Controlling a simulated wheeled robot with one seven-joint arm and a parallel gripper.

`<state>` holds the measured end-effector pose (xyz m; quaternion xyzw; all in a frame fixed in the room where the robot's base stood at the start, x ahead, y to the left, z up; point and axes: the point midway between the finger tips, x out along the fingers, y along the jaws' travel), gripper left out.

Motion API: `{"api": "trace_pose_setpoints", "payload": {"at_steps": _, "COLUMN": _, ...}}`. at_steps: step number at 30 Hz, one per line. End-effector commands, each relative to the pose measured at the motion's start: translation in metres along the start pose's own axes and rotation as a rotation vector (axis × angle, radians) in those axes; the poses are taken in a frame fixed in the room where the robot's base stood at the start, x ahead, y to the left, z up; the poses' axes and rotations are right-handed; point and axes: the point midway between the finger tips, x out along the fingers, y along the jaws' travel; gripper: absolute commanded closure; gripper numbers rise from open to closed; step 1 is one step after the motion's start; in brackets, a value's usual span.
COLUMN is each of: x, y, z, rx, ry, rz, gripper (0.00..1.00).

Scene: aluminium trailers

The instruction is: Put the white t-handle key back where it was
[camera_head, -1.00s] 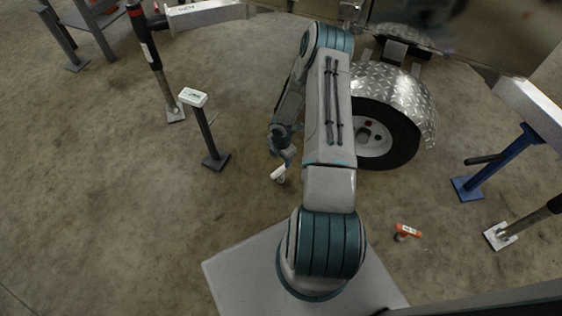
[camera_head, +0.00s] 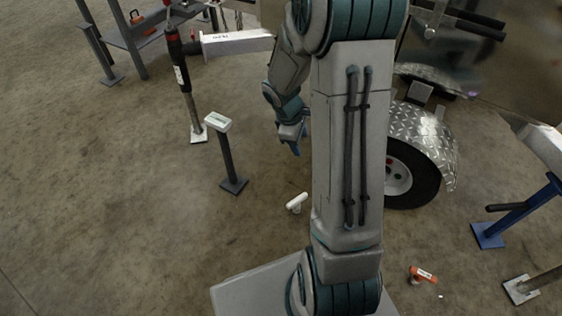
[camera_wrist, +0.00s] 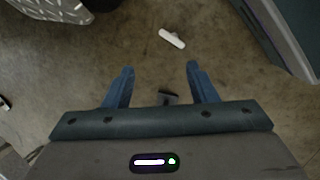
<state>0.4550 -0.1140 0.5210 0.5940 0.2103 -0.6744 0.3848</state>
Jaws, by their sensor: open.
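The white t-handle key (camera_head: 297,202) is on the concrete floor, left of my arm in the head view. Its white handle shows, with a short part below it. In the wrist view the key (camera_wrist: 172,38) lies beyond my fingertips, near the top of the picture. My gripper (camera_head: 293,143) is raised above the floor and apart from the key. In the wrist view my gripper (camera_wrist: 159,68) has its two blue fingers spread, with nothing between them but floor.
A post with a white top (camera_head: 219,122) stands to the left of the key. An orange t-handle (camera_head: 423,275) is on the floor at the lower right. A trailer wheel under a diamond-plate fender (camera_head: 421,135) is right of my arm. Floor at the left is clear.

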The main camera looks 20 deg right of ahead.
Motion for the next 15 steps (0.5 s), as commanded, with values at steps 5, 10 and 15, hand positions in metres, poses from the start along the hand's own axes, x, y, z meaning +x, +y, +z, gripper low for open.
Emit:
{"api": "trace_pose_setpoints", "payload": {"at_steps": 5, "x": -0.063, "y": -0.034, "z": 0.013, "rx": 0.246, "ry": 0.031, "rz": 0.002, "gripper": 0.48}}
{"api": "trace_pose_setpoints", "payload": {"at_steps": 10, "x": -0.109, "y": -0.076, "z": 0.025, "rx": 0.479, "ry": 0.084, "rz": -0.034, "gripper": 0.48}}
{"api": "trace_pose_setpoints", "payload": {"at_steps": 15, "x": -0.143, "y": -0.122, "z": 0.036, "rx": 0.684, "ry": 0.149, "rz": -0.103, "gripper": 0.48}}
